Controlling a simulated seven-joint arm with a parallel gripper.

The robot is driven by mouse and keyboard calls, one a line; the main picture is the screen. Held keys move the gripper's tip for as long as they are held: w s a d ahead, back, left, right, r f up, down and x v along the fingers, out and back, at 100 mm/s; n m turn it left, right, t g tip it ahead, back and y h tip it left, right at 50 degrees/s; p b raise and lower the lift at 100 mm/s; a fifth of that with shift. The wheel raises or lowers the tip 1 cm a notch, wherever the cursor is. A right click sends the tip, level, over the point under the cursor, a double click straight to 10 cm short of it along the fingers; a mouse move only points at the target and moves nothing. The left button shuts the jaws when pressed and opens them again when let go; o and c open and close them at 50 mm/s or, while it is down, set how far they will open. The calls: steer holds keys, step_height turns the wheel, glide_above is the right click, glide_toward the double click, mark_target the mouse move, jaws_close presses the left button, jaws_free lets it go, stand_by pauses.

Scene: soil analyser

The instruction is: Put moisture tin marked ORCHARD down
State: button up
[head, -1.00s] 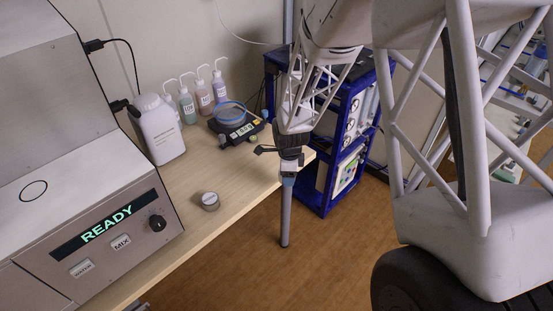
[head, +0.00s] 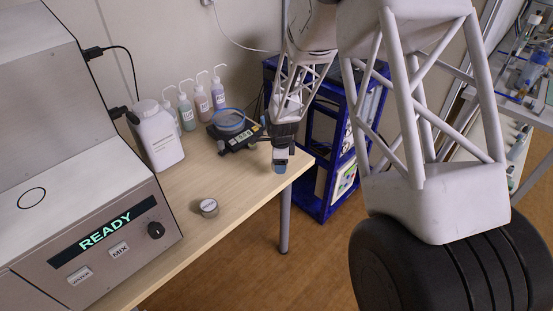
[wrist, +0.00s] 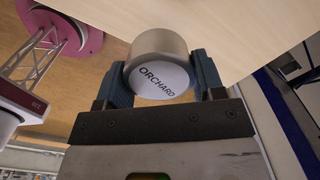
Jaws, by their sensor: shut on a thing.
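The moisture tin (wrist: 160,48) is a short metallic cylinder with a white face reading ORCHARD in the wrist view. My gripper (wrist: 163,80) is shut on it, with one blue finger on each side. In the head view my gripper (head: 280,166) is over the right end of the wooden table (head: 240,187). The held tin cannot be made out there. Whether it touches the table is unclear.
Another small tin (head: 208,207) stands near the table's front edge, beside the analyser (head: 110,225). A black scale (head: 240,136), a white jug (head: 159,138) and several wash bottles (head: 203,98) stand at the back. The table between the tin and my gripper is clear.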

steer(key=shift+w+a+f, duration=0.1)
steer(key=shift+w+a, duration=0.15)
steer(key=shift+w, duration=0.85)
steer(key=shift+w+a+f, duration=0.1)
steer(key=shift+w+a, duration=0.1)
steer(key=shift+w, duration=0.85)
steer(key=shift+w+a+f, duration=0.1)
steer(key=shift+w+a, duration=0.15)
steer(key=shift+w, duration=0.85)
steer(key=shift+f, duration=0.1)
steer(key=shift+f, duration=1.7)
steer(key=shift+f, duration=0.15)
steer(key=o, duration=1)
step_height(320, 180, up, 12)
steer(key=shift+r, duration=0.2)
